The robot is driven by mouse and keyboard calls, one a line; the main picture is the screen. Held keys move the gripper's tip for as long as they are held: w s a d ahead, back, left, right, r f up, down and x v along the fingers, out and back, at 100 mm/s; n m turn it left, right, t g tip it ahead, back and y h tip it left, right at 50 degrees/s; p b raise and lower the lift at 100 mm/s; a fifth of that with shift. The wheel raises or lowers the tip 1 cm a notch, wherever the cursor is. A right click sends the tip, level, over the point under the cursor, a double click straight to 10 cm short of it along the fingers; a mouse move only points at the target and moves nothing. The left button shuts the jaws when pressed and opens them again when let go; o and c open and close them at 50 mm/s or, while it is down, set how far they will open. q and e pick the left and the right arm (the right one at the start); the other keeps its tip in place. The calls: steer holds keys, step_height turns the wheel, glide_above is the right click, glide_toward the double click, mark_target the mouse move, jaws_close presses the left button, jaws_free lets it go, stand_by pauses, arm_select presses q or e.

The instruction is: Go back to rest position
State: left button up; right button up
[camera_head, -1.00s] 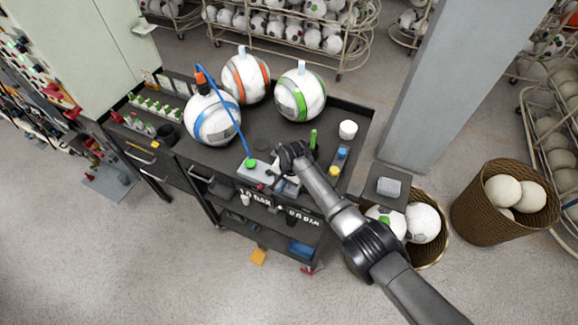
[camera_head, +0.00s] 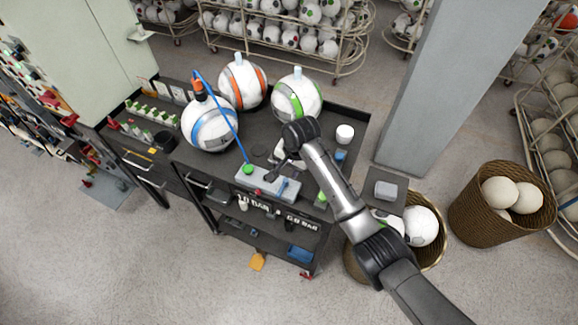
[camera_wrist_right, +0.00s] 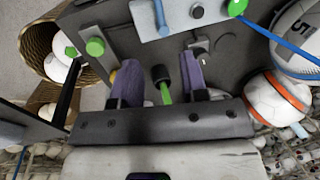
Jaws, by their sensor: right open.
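My right gripper (camera_head: 284,163) hangs over the cart top, just behind the grey press device (camera_head: 262,180). In the right wrist view the same gripper (camera_wrist_right: 160,68) has its two purple-padded fingers spread, with nothing held between them. A black and green tool (camera_wrist_right: 160,80) shows in the gap, apparently below the fingers. The device has a green knob (camera_head: 248,169) and a blue lever (camera_head: 284,187); it also shows at the top of the wrist view (camera_wrist_right: 178,18). My left gripper is out of view.
Balls with blue (camera_head: 212,132), orange (camera_head: 240,88) and green bands (camera_head: 293,100) stand on the cart (camera_head: 357,118). A blue hose (camera_head: 228,113) arcs from the blue-banded ball to the device. A wicker basket (camera_head: 478,222) and grey pillar (camera_head: 430,90) stand at the right.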

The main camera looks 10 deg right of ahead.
stand_by(0.5)
step_height(320, 180, up, 15)
steer(key=w+n+t, duration=0.2)
steer(key=n+t, duration=0.4)
steer(key=n, duration=0.4)
steer(key=s+d+r+n+t, duration=0.1)
steer(key=s+d+r+t, duration=0.2)
steer(key=s+r, duration=0.3)
steer(key=s+d+f+g+p, duration=0.1)
steer(key=s+d+f+g, duration=0.1)
steer(key=s+f, duration=0.6)
steer(key=s+d+f+m+g+h+p, duration=0.1)
steer(key=s+f, duration=0.7)
steer(key=s, duration=0.9)
steer(key=s+d+f+g+p, duration=0.2)
steer(key=s+f, duration=0.6)
steer(key=s, duration=0.4)
steer(key=d+g, duration=0.1)
steer(key=d, duration=0.1)
steer(key=shift+s+d+m+g+h+p, duration=0.3)
steer(key=shift+s+d+g+p, duration=0.05)
steer(key=shift+s+g, duration=0.05)
